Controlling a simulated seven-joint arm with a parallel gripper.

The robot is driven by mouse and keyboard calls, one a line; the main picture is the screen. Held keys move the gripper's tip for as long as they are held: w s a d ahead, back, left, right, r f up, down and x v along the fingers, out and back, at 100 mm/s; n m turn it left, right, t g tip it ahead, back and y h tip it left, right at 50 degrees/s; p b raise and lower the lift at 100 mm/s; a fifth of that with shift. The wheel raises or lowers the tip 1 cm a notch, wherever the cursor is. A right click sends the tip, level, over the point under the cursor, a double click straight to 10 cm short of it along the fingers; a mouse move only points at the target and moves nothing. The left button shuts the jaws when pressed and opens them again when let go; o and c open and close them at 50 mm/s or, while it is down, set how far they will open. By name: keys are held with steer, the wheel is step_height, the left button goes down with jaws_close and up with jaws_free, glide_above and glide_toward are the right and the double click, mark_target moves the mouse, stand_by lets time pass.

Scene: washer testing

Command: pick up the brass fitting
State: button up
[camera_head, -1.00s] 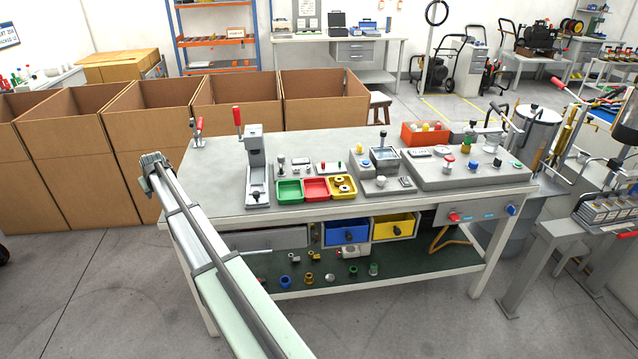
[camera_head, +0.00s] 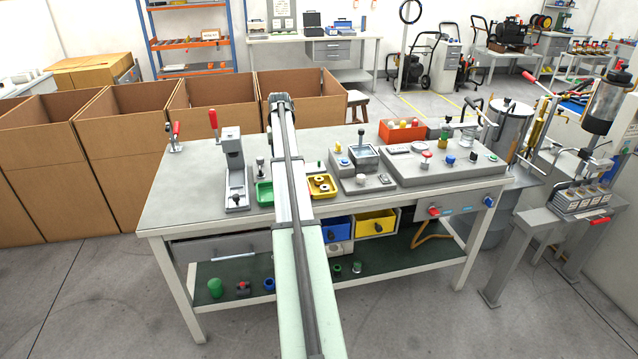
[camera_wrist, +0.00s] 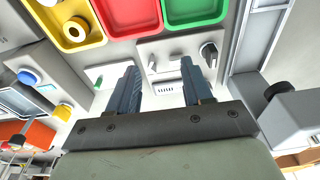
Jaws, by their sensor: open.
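My gripper (camera_head: 281,98) is raised over the back part of the workbench in the head view. In the wrist view its two fingers (camera_wrist: 158,78) are apart, with nothing between them. Brass-coloured ring-like parts (camera_head: 321,181) lie in the yellow tray (camera_head: 332,192), and one such part (camera_wrist: 75,30) also shows in the wrist view. I cannot tell whether any of these is the brass fitting. My arm crosses the head view and hides the red tray and the middle of the lower shelf.
The green tray (camera_head: 264,194) is left of my arm. A grey upright press (camera_head: 235,175) and red-handled clamps stand farther left. Grey control boxes (camera_head: 440,165) and an orange bin (camera_head: 401,131) are on the right. Cardboard boxes (camera_head: 110,130) stand behind the bench.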

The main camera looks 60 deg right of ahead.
steer(key=s+d+r+m+g+y, duration=0.1)
steer(key=s+d, duration=0.2)
steer(key=s, duration=0.3)
steer(key=s+d+r+m, duration=0.1)
steer(key=s+d+r, duration=0.15)
steer(key=s, duration=0.35)
glide_above(319, 177)
steer(key=s+a, duration=0.1)
step_height(319, 177, down, 9)
steer(key=shift+s+a+f, duration=0.1)
steer(key=shift+a, duration=0.05)
steer(key=shift+w+d+f, duration=0.15)
steer(key=shift+f, duration=1.15)
steer(key=shift+w+d+f, duration=0.1)
steer(key=shift+w+f, duration=0.05)
steer(key=shift+f, duration=1.1)
steer(key=shift+c, duration=0.4)
steer(key=c, duration=0.8)
